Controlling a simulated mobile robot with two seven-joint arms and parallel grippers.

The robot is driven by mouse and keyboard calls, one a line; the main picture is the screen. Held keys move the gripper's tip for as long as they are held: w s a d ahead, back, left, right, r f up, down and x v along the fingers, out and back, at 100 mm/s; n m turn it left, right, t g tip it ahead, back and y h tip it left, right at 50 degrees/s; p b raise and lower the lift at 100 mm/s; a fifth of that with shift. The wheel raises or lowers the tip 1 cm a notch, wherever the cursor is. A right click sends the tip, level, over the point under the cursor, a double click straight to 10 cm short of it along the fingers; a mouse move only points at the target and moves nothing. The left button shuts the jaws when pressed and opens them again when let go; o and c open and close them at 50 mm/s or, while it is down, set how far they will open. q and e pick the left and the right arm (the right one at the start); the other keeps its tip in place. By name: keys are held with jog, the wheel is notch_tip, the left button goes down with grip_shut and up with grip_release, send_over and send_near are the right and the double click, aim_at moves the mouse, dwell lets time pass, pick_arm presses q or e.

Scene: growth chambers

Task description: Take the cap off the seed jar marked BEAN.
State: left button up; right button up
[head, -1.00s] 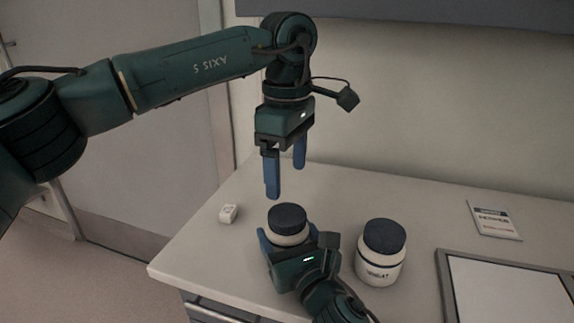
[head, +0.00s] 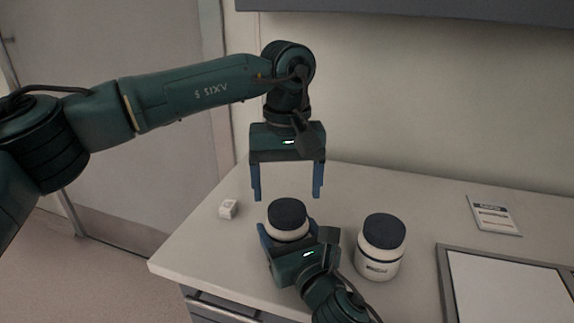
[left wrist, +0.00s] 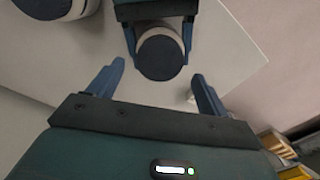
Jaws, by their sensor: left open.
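A white seed jar with a dark blue cap (head: 287,214) stands upright near the front left of the bench. Its label is hidden, so I cannot read its name. My right gripper (head: 288,234) reaches in from the front, its blue fingers closed around the jar's body below the cap. My left gripper (head: 288,194) points down, open and empty, above the cap, with one finger to each side. In the left wrist view the cap (left wrist: 160,57) lies ahead between the open left fingers (left wrist: 158,72), with the right fingers at the jar's sides.
A second capped white jar (head: 380,247), its label hard to read now, stands to the right, close to my right gripper. A small white cube (head: 228,209) lies at the left edge of the bench. A framed tray (head: 441,280) and a labelled card (head: 493,215) lie at the right.

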aim_at(286, 208)
pick_arm(q)
jog(key=shift+f, duration=1.85)
jog(key=shift+c, duration=0.5)
